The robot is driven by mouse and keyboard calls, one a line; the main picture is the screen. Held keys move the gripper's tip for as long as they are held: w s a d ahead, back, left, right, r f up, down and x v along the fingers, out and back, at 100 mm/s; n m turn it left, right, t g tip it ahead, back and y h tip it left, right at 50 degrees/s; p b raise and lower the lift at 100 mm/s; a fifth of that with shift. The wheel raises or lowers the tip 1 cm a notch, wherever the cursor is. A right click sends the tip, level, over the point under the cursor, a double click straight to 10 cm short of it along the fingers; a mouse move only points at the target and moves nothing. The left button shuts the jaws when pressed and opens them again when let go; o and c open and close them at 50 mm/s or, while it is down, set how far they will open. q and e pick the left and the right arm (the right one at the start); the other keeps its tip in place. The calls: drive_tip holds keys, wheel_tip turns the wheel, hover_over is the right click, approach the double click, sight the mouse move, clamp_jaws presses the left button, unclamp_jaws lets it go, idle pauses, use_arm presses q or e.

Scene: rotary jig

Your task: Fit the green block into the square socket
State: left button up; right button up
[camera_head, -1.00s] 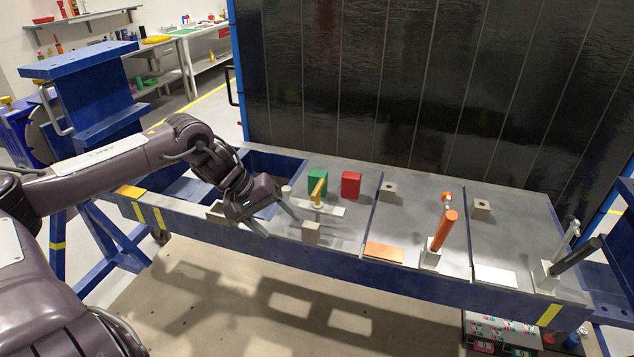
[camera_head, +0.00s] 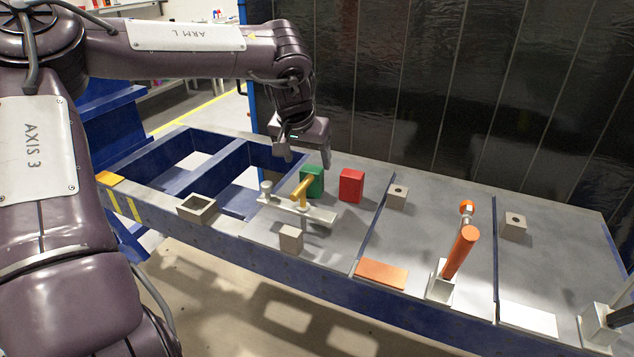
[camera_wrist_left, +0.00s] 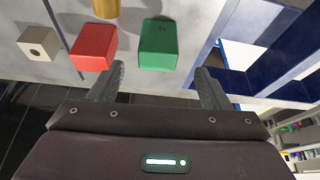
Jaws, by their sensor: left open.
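The green block (camera_head: 312,182) stands upright on the grey bench top, partly behind a yellow-handled clamp. In the left wrist view the green block (camera_wrist_left: 158,45) lies ahead of the jaws, roughly between the fingertip lines. My left gripper (camera_head: 306,158) is open and empty, just above and beside the green block; its fingers (camera_wrist_left: 160,76) show spread in the wrist view. I cannot tell whether a finger touches the block. The square socket (camera_head: 197,208) is a beige open-topped box at the bench's front left, well left of the green block. My right gripper is not in view.
A red block (camera_head: 351,186) stands close right of the green one. The clamp with its yellow handle (camera_head: 301,190) stands in front. Beige blocks (camera_head: 291,239) and an orange-handled lever (camera_head: 460,252) stand on the bench. The blue frame has open bays at left.

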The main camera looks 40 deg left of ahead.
sight(310, 170)
use_arm(q)
drive_tip(key=shift+a+f+p, duration=0.1)
drive_tip(key=shift+f+p, duration=0.4)
drive_tip(key=shift+f, duration=0.35)
drive_tip(key=x, duration=0.2)
drive_tip(key=p+x, duration=0.1)
drive_tip(key=shift+w+f, duration=0.25)
drive_tip(key=shift+f, duration=0.05)
drive_tip(key=shift+w+f, duration=0.15)
drive_tip(key=shift+f, duration=0.2)
drive_tip(key=c, duration=0.8)
drive_tip(key=shift+r, duration=0.1)
drive_tip(key=c, duration=0.5)
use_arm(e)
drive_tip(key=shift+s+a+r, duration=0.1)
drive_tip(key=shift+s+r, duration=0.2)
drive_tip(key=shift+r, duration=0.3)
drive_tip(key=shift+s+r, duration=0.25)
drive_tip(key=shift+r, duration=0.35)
use_arm(q)
drive_tip(key=shift+r, duration=0.1)
wheel_tip(310, 170, up, 20)
drive_tip(key=b, duration=0.2)
drive_tip(key=shift+b, duration=0.35)
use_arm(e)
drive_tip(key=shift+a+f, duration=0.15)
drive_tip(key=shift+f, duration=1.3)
